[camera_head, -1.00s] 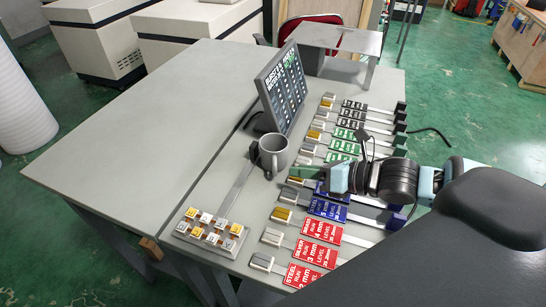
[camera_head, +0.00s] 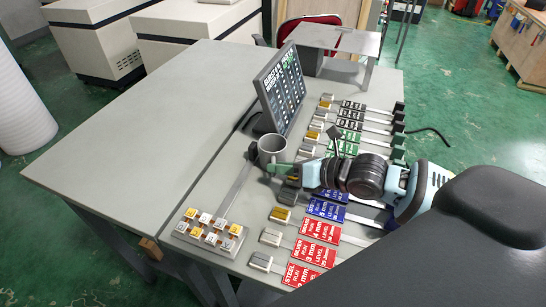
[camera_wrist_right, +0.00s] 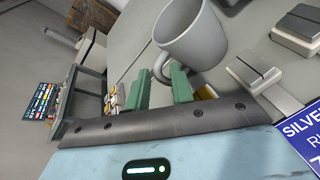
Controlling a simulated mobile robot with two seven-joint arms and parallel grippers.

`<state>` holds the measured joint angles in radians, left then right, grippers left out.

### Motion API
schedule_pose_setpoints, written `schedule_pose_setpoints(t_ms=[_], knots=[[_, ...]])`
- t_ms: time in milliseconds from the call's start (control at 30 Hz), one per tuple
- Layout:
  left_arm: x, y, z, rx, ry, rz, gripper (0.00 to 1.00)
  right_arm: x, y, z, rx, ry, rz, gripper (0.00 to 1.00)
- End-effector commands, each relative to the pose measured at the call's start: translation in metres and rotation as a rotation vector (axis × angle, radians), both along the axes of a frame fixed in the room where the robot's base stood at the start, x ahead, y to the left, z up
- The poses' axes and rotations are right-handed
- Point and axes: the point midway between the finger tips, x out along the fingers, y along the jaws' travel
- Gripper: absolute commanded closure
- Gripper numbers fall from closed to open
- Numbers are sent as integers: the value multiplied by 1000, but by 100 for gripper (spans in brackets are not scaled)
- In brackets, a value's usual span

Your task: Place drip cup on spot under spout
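The drip cup is a grey mug (camera_head: 271,149) standing upright on the table beside the dark screen, and it also shows large in the right wrist view (camera_wrist_right: 192,35). My right gripper (camera_head: 285,168) is at the mug's near right side. In the right wrist view its two green fingers (camera_wrist_right: 161,85) are apart, with the mug's handle just beyond and between their tips. I cannot tell whether they touch it. My left gripper is not in view. I cannot make out a spout or a marked spot.
A tilted screen (camera_head: 281,90) stands behind the mug. A tray of small white and yellow blocks (camera_head: 210,232) lies at the front. Rows of labelled strips, such as a red card (camera_head: 310,251), run along the right. The left tabletop (camera_head: 140,150) is clear.

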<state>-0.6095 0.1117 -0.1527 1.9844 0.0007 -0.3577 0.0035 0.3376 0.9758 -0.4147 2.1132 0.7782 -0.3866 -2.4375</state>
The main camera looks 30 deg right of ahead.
Motion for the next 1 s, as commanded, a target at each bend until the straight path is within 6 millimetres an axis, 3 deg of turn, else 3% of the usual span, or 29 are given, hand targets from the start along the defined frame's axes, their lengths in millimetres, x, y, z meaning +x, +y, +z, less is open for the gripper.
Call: schedule_pose_setpoints(t_ms=[100,267,667,1000], knots=[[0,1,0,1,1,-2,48,0,0,0,0,0,0,79],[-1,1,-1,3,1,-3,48,0,0,0,0,0,0,100],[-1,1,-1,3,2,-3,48,0,0,1,0,-2,1,100],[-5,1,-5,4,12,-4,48,0,0,25,-2,-3,2,100]])
